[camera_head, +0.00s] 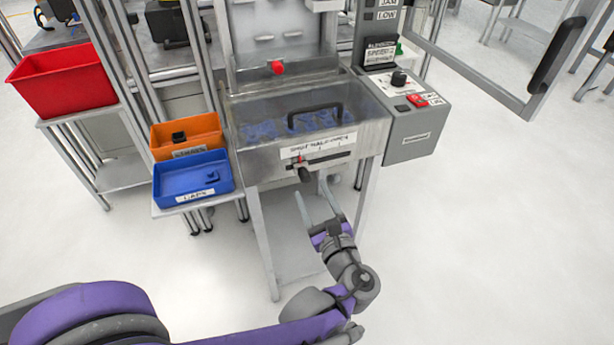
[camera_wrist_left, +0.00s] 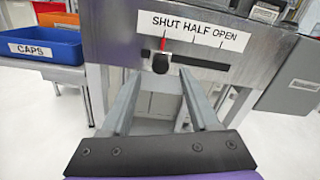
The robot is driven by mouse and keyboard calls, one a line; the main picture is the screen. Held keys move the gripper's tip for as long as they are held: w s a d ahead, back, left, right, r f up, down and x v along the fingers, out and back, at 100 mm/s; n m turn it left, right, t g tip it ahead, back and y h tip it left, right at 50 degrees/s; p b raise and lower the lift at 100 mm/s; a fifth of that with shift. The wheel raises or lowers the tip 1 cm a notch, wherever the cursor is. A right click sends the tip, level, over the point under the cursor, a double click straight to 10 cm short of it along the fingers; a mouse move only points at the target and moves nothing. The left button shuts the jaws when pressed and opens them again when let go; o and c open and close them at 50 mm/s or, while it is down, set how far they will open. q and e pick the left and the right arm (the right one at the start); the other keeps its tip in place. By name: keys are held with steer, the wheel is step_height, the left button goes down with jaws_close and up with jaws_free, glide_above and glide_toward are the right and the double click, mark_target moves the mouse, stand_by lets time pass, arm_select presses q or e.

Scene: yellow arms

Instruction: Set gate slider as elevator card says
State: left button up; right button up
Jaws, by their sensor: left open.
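The gate slider's dark knob (camera_head: 304,174) sits at the left end of its slot on the front of the machine's bin (camera_head: 365,140). In the left wrist view, the knob (camera_wrist_left: 160,63) and its red pointer (camera_wrist_left: 163,44) are at the mark under SHUT on the label (camera_wrist_left: 195,28), which reads SHUT HALF OPEN. My left gripper (camera_head: 311,187) is open and empty, in front of and just below the knob. Its fingers (camera_wrist_left: 158,74) point toward the knob, one to each side in the wrist view. The elevator card cannot be identified surely. My right gripper is out of view.
A grey control box (camera_head: 415,130) with a black dial and red switch is to the right. Labels above it include LOW (camera_head: 387,14). An orange bin (camera_head: 187,133) and a blue CAPS bin (camera_head: 193,178) stand left. Floor right is clear.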

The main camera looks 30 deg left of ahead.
mark_target(307, 181)
arm_select(q)
steer(key=x, duration=0.6)
steer(key=shift+w+a+b, duration=0.2)
steer(key=shift+w+b, duration=0.05)
steer(key=shift+b, duration=0.15)
jaws_close()
